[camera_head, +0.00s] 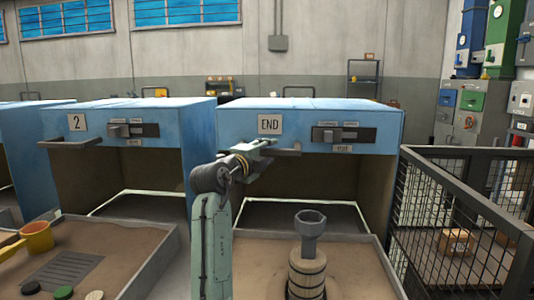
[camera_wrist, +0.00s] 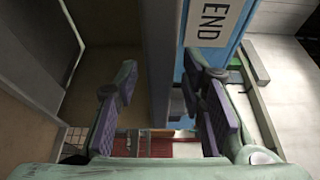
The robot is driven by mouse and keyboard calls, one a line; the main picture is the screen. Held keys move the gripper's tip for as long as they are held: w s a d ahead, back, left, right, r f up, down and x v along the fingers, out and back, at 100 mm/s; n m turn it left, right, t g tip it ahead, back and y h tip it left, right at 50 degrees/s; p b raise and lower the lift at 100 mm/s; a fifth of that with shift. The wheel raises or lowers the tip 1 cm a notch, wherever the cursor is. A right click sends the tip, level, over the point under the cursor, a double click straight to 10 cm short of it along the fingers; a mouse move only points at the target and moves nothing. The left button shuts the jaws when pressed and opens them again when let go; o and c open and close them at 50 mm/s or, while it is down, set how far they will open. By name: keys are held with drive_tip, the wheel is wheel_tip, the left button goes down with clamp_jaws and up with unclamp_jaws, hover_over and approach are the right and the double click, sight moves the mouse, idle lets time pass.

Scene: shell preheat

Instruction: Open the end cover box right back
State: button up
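The end cover box (camera_head: 308,120) is the blue box with the END plate (camera_head: 269,125) on its front. A dark opening shows below its blue front panel. A grey handle bar (camera_head: 287,152) sits at the panel's lower left. My gripper (camera_head: 247,158) is at the bar's left part and hides some of it. In the wrist view my gripper (camera_wrist: 162,108) is open, with its two purple-padded fingers apart. A grey bar (camera_wrist: 158,60), apparently the handle, runs between them with gaps on both sides. The END plate (camera_wrist: 211,22) shows beside it.
Box 2 (camera_head: 88,150) stands to the left. A dark slider (camera_head: 343,135) is on the END panel's right. A stacked post (camera_head: 308,255) stands on the tray before the opening. A wire cage (camera_head: 450,210) borders the right. A yellow-orange cup (camera_head: 37,236) is at lower left.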

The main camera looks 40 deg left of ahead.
drive_tip(key=s+d, duration=0.1)
drive_tip(key=s, duration=1)
drive_tip(key=shift+s+d, duration=0.3)
drive_tip(key=shift+d, duration=0.1)
